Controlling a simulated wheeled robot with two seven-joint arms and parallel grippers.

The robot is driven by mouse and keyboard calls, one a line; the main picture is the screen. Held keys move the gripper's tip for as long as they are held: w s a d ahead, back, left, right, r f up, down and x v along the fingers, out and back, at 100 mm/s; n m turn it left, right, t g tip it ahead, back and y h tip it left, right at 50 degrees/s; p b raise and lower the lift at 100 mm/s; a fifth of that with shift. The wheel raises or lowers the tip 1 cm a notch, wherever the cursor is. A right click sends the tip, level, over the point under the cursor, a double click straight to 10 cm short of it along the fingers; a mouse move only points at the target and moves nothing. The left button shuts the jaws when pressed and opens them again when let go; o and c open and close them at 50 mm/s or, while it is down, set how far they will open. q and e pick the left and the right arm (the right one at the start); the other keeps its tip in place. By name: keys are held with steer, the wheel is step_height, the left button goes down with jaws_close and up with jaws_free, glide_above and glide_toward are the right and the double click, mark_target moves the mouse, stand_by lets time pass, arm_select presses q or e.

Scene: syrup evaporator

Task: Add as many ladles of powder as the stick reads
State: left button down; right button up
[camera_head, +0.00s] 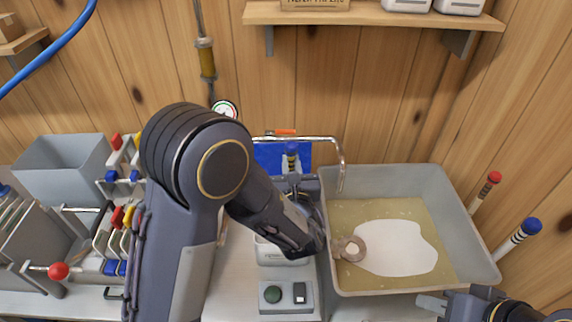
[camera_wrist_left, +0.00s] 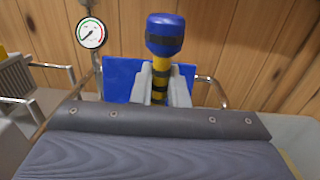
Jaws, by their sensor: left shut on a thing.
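My left gripper (camera_head: 291,172) is shut on a stick (camera_head: 291,148) with a blue cap and yellow and black bands. In the left wrist view the stick (camera_wrist_left: 160,60) stands upright between the two pale fingers (camera_wrist_left: 160,88), in front of a blue panel. The fingers hide part of its bands. A grey pan (camera_head: 420,178) holds amber liquid with a white patch (camera_head: 395,248) on it. A tan ring-shaped thing (camera_head: 350,249) lies at the patch's left edge. Part of my right gripper (camera_head: 432,304) shows at the bottom right; its fingertips are unclear. I cannot make out a ladle.
A red-topped rod (camera_head: 485,190) and a blue-topped rod (camera_head: 518,236) stand right of the pan. A bent metal pipe (camera_head: 342,165) reaches over its left rim. A grey bin (camera_head: 60,165) and racks are at left. A control box (camera_head: 286,298) sits in front. A gauge (camera_wrist_left: 91,33) is behind.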

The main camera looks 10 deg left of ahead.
arm_select(q)
step_height(320, 180, down, 17)
steer(key=b, duration=1.5)
steer(key=shift+s+f, duration=0.15)
steer(key=shift+f, duration=0.1)
step_height(320, 180, up, 16)
steer(key=p, duration=1)
steer(key=shift+r+p, duration=0.25)
steer(key=shift+p, duration=0.05)
stand_by(1.3)
